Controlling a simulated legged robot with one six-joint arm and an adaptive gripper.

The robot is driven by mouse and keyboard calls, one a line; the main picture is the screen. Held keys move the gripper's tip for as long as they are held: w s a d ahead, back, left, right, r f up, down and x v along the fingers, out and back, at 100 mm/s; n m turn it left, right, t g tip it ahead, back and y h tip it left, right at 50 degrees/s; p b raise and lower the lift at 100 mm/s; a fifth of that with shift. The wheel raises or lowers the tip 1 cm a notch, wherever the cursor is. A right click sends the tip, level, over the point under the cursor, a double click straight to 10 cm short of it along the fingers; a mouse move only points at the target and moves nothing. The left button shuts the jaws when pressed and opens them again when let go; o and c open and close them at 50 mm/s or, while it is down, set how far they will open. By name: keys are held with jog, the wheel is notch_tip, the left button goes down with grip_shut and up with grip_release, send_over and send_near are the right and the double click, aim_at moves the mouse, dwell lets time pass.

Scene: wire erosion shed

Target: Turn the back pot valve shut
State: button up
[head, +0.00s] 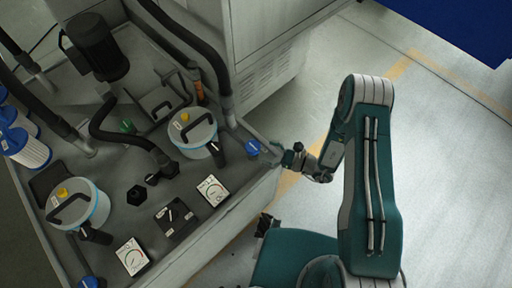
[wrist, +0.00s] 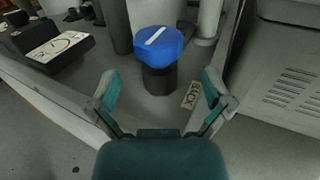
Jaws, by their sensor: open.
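The back pot valve has a blue knob (wrist: 158,43) with a white stripe, on a dark round base. A label reading BACK (wrist: 190,95) lies beside it. In the head view the blue knob (head: 252,147) sits near the bench's right edge, next to the back pot (head: 194,133), which has a pale body and black handle. My gripper (wrist: 160,90) is open and empty, its two fingers spread on either side of the knob's near side, not touching it. In the head view my gripper (head: 272,153) is just right of the knob.
Another pot (head: 78,204) and a second blue knob (head: 90,283) stand at the front left. Gauges (head: 213,190) and a black switch box (head: 174,217) are on the bench. Black hoses and a grey pipe rise behind the back pot. The floor to the right is clear.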

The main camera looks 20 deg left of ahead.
jog(key=d, duration=0.6)
jog(key=shift+d, duration=0.2)
jog(key=s+d+r+n+g+h, duration=0.15)
jog(key=r+n+g+h, duration=0.35)
jog(key=r, duration=0.6)
jog(key=s+d+r+n+h, duration=0.1)
jog(key=d+r+n+h, duration=0.15)
jog(key=r+n, duration=0.6)
jog(key=s+d+r+n+t+h, duration=0.2)
jog(key=s+d+r+t+h, duration=0.3)
jog(key=r, duration=0.5)
jog(key=s+d+r+n+t+h, duration=0.2)
jog(key=s+d+r+t+h, duration=0.3)
jog(key=d+r, duration=0.5)
jog(key=shift+r+n, duration=0.25)
jog(key=shift+n, duration=0.1)
